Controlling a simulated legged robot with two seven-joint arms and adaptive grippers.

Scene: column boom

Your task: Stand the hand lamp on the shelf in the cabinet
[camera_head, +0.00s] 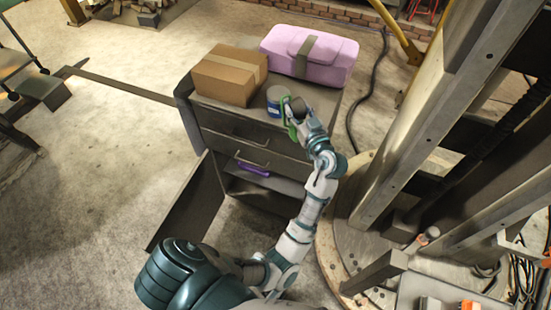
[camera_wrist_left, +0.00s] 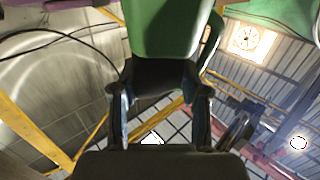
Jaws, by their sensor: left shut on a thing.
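My left gripper (camera_head: 301,118) is above the front right part of the cabinet top. It is shut on a green and dark thing, likely the hand lamp (camera_head: 291,131), partly hidden by the fingers. In the left wrist view the green body of the hand lamp (camera_wrist_left: 168,28) fills the top middle, with a dark part between the fingers of my left gripper (camera_wrist_left: 160,92). The grey cabinet (camera_head: 227,124) has two shut drawers. Below them is an open compartment with a shelf (camera_head: 285,184), where a purple thing (camera_head: 252,169) lies. My right gripper is not in view.
The cabinet door (camera_head: 190,203) stands open to the left. A cardboard box (camera_head: 228,77), a pink case (camera_head: 310,55) and a blue can (camera_head: 275,100) are on the cabinet top. The can is close beside my left gripper.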

